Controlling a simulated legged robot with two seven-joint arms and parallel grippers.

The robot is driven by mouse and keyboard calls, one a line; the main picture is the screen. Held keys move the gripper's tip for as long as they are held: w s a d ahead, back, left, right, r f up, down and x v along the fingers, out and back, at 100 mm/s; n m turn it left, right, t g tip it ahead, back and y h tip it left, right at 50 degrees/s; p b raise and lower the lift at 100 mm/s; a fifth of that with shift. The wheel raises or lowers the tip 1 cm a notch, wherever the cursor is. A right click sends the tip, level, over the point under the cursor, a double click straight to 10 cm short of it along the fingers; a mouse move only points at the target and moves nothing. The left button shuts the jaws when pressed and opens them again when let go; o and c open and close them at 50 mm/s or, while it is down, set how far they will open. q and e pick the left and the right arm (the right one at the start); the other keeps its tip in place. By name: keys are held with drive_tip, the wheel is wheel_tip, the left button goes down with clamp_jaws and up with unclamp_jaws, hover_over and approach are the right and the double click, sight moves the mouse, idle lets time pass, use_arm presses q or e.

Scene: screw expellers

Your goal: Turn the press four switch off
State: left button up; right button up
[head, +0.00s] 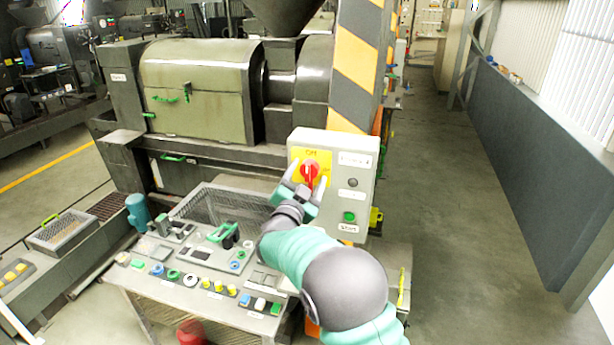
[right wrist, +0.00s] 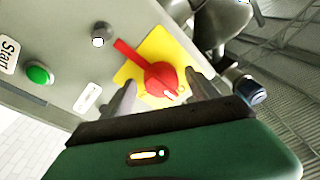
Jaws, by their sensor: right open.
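The switch is a red rotary knob (head: 309,171) on a yellow plate (head: 298,157), on the front of a grey control box (head: 364,184). In the right wrist view the red knob (right wrist: 163,80) has a long red handle pointing to the upper left. My right gripper (head: 306,182) is open in front of the knob. In the right wrist view its two fingers (right wrist: 160,88) stand on either side of the knob's round part. I cannot tell whether they touch it. My left gripper is not in view.
A green start button (head: 349,217) and a small round knob (head: 352,183) are on the same box. A sloped panel (head: 195,283) with several coloured buttons lies below left. A striped post (head: 357,65) rises behind the box. The floor on the right is clear.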

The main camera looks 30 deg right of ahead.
drive_tip(key=shift+a, duration=0.1)
drive_tip(key=shift+s+a+f, duration=0.15)
drive_tip(key=shift+a, duration=0.1)
drive_tip(key=b+v, duration=0.4)
drive_tip(key=v, duration=1.2)
drive_tip(key=shift+f, duration=0.1)
